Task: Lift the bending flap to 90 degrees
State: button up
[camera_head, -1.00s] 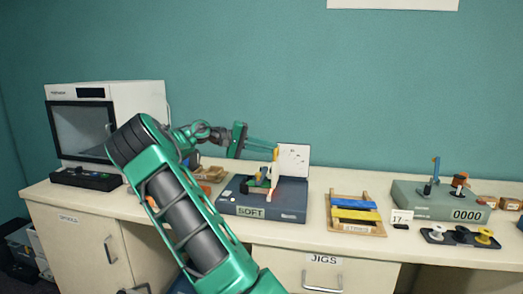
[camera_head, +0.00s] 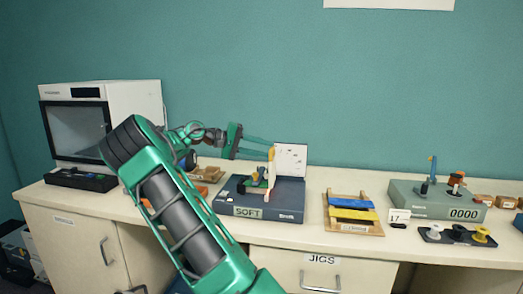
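A wooden jig board (camera_head: 375,229) lies on the bench right of centre. It carries a blue bar and, in front of it, a flat yellow strip (camera_head: 353,214). The yellow strip may be the bending flap, but the small label is unreadable. The strip looks low, close to the board. My gripper (camera_head: 270,149) is to the left of the board and higher, above the blue-grey box marked SOFT (camera_head: 290,215). Its two thin fingers look apart, with nothing clearly between them. Their tips overlap in view with a slim yellow upright piece on that box; contact cannot be told.
A white panel (camera_head: 291,158) stands on the SOFT box behind my fingertips. Right of the jig stand a grey-green box with a counter (camera_head: 415,206) and a dark knob plate (camera_head: 435,238). A microwave-like white box (camera_head: 135,110) stands left. A narrow gap separates SOFT box and jig.

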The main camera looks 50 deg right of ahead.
jog(key=shift+w, duration=0.1)
jog(key=v, duration=1.1)
jog(key=shift+f, duration=0.1)
dwell(0.4)
